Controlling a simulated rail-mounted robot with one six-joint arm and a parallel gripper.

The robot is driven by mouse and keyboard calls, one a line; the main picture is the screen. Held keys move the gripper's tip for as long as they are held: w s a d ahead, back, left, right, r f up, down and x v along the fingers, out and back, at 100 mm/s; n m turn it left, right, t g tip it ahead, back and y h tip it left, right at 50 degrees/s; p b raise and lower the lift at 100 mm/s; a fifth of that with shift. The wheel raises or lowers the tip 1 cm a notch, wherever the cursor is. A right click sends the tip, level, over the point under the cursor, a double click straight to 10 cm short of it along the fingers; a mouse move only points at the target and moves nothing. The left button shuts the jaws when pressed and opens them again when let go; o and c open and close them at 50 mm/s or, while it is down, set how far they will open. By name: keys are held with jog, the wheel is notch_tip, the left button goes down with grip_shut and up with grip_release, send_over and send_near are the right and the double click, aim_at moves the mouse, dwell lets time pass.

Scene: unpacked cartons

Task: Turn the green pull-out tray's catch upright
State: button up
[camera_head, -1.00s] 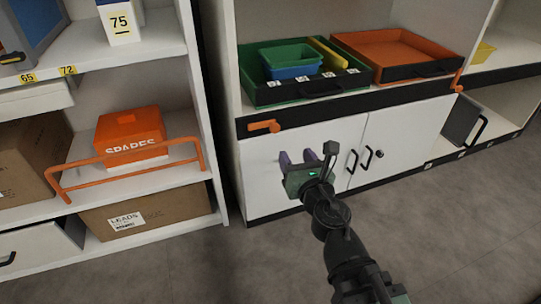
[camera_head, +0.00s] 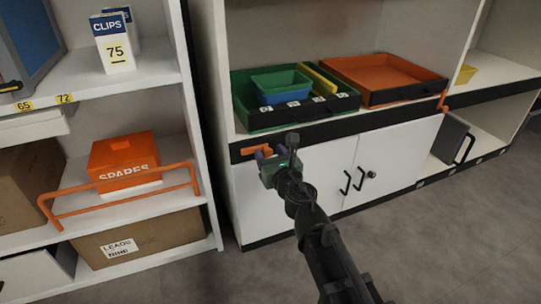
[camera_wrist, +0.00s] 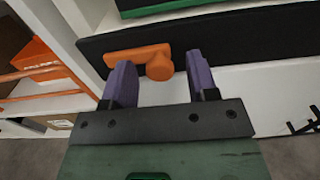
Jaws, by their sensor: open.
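The green pull-out tray (camera_head: 239,98) sits on the cabinet's counter and holds a blue and a green bin. Its orange catch (camera_head: 249,150) is on the black strip below the tray and lies level. In the wrist view the catch (camera_wrist: 132,57) has its round pivot at the right and its lever pointing left. My gripper (camera_head: 269,152) is just in front of the catch. Its purple fingers (camera_wrist: 160,75) are open and apart, with the pivot between them in the picture. Whether the fingers touch the catch cannot be told.
An orange tray (camera_head: 385,77) stands right of the green one, with another orange catch (camera_head: 443,101) hanging down at its right end. White cabinet doors (camera_head: 395,155) with black handles are below. A shelf unit with an orange rail (camera_head: 120,200) and SPARES box (camera_head: 125,160) stands left.

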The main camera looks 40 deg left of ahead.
jog(key=c, duration=0.9)
jog(key=shift+m, duration=0.4)
jog(key=m, duration=0.3)
jog(key=shift+d+m, duration=0.1)
jog(key=shift+m, duration=0.3)
jog(key=m, duration=0.4)
jog(key=shift+m, duration=0.3)
jog(key=m, duration=0.4)
jog(key=shift+f, duration=0.1)
jog(key=m, duration=0.4)
jog(key=shift+m, duration=0.3)
jog(key=o, duration=0.9)
